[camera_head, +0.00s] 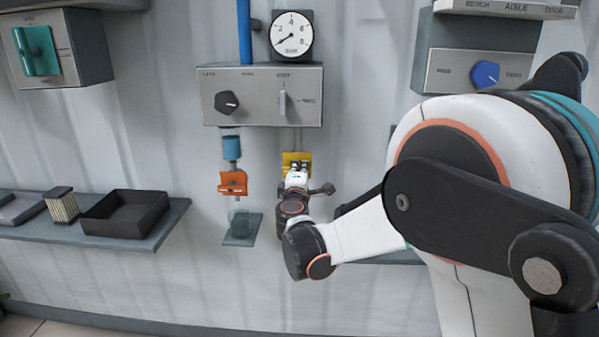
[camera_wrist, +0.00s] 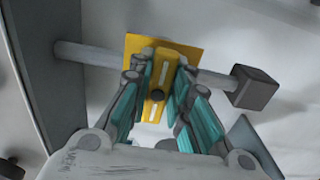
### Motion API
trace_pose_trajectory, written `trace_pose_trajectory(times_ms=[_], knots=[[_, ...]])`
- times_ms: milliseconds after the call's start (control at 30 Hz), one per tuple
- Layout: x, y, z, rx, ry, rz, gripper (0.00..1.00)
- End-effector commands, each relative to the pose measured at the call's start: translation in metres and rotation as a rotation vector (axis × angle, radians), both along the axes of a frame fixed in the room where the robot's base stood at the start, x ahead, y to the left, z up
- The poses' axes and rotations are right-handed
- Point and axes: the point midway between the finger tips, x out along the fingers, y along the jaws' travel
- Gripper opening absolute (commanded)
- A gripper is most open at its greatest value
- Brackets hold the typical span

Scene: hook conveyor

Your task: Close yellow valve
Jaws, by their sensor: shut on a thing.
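The yellow valve (camera_head: 290,158) is on the wall below the middle control box, partly hidden behind my gripper (camera_head: 298,168).
An orange valve (camera_head: 232,183) hangs to the left under a blue cylinder. A control box (camera_head: 262,95) with a knob and lever is above, with a gauge (camera_head: 292,36) over it. A shelf with a black tray (camera_head: 125,212) is at left.

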Motion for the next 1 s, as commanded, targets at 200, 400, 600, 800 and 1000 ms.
trace_pose_trajectory(times_ms=[200,400,600,800,1000], knots=[[0.0,-0.001,-0.001,0.005,0.001,-0.001,0.0],[0.0,0.0,-0.001,0.003,0.001,-0.001,0.38],[0.0,0.0,-0.001,0.002,0.001,-0.001,0.38],[-0.01,0.001,0.0,0.001,0.001,0.001,0.38],[-0.047,0.002,0.0,0.002,0.001,0.002,0.38]])
